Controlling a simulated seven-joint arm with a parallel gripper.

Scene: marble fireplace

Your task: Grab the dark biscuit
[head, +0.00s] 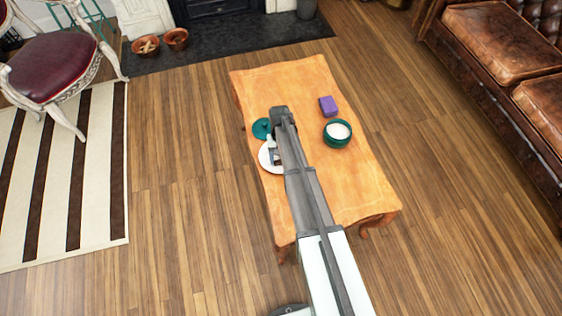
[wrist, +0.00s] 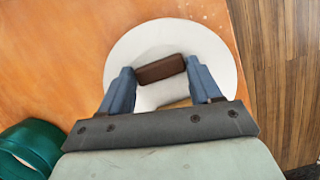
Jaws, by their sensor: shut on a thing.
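The dark biscuit (wrist: 160,69) is a small dark brown block in the wrist view, between the two blue-grey fingertips of my gripper (wrist: 160,76). My gripper is shut on it, one finger at each end. Behind it lies a round white plate (wrist: 222,60); I cannot tell whether the biscuit touches it or is lifted. In the head view the plate (head: 266,163) sits on the left side of the wooden table, partly covered by my gripper (head: 276,156). The biscuit cannot be made out there.
A green lid-like thing (head: 262,128) lies beside the plate. A green bowl with white contents (head: 337,133) and a purple box (head: 328,106) stand on the right of the orange wooden table (head: 350,180). A light brown thing (wrist: 178,104) shows on the plate under my gripper.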

